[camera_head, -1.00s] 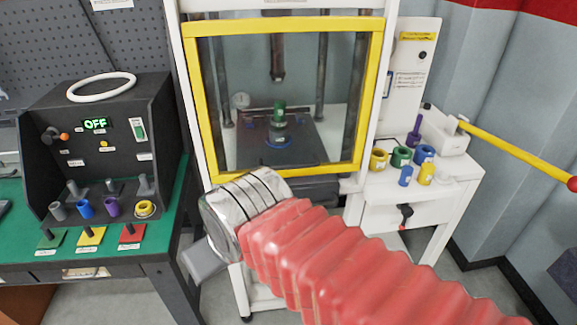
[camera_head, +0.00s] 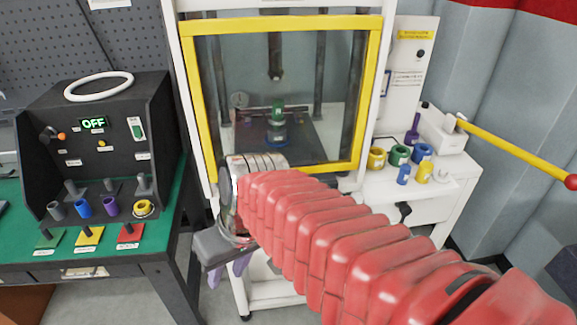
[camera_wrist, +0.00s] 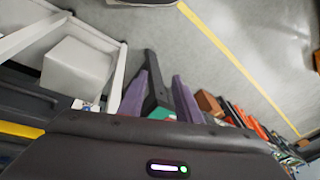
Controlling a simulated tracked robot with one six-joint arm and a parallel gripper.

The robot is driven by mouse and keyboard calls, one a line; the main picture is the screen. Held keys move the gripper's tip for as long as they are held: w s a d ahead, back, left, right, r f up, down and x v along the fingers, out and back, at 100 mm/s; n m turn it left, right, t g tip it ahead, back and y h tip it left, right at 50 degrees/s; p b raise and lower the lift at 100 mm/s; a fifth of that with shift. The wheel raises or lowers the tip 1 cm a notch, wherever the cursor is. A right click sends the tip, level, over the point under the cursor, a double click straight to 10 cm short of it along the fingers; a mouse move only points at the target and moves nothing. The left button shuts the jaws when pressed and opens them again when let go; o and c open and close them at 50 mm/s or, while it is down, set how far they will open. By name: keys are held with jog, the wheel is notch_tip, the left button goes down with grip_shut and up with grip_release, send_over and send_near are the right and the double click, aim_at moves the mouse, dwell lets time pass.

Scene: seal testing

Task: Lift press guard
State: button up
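The press guard (camera_head: 285,25) is a clear panel in a yellow frame. It stands down across the front of the white press. Behind it a green part (camera_head: 278,108) sits on the press bed under the ram (camera_head: 274,60). My wrist and red arm cover part of its bottom edge in the head view. My gripper (camera_head: 229,270) hangs below and in front of the guard's lower left corner, apart from it. In the wrist view its two purple fingers (camera_wrist: 160,97) stand apart with nothing between them. A yellow strip at the left there may be the guard's lower bar.
A black control box (camera_head: 100,150) showing OFF stands on the green bench (camera_head: 20,250) at left. Several coloured rings and cylinders stand on the white side table (camera_head: 440,192) at right. A yellow lever (camera_head: 515,152) with a red knob sticks out there.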

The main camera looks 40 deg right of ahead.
jog(key=w+d+f+m+t+y, duration=0.1)
jog(key=w+d+m+t+y, duration=0.3)
jog(key=d, duration=0.3)
jog(key=w+d+f+m+t+y, duration=0.1)
jog(key=w+d+m+t+y, duration=0.1)
jog(key=w+d+m+y, duration=0.25)
jog(key=s+d+m+t+h, duration=0.2)
jog(key=d+t, duration=0.3)
jog(key=d, duration=0.6)
jog(key=s+d+m+t+h, duration=0.2)
jog(key=s+d+t+h, duration=0.1)
jog(key=d, duration=0.8)
jog(key=shift+d+f+t+h, duration=0.25)
jog(key=shift+f+t+h, duration=0.2)
jog(key=shift+t+h, duration=0.5)
jog(key=shift+w+m, duration=0.1)
jog(key=shift+m, duration=0.15)
jog(key=shift+a+x, duration=0.2)
jog(key=shift+x, duration=6.6)
jog(key=shift+r, duration=0.2)
jog(key=shift+c, duration=0.2)
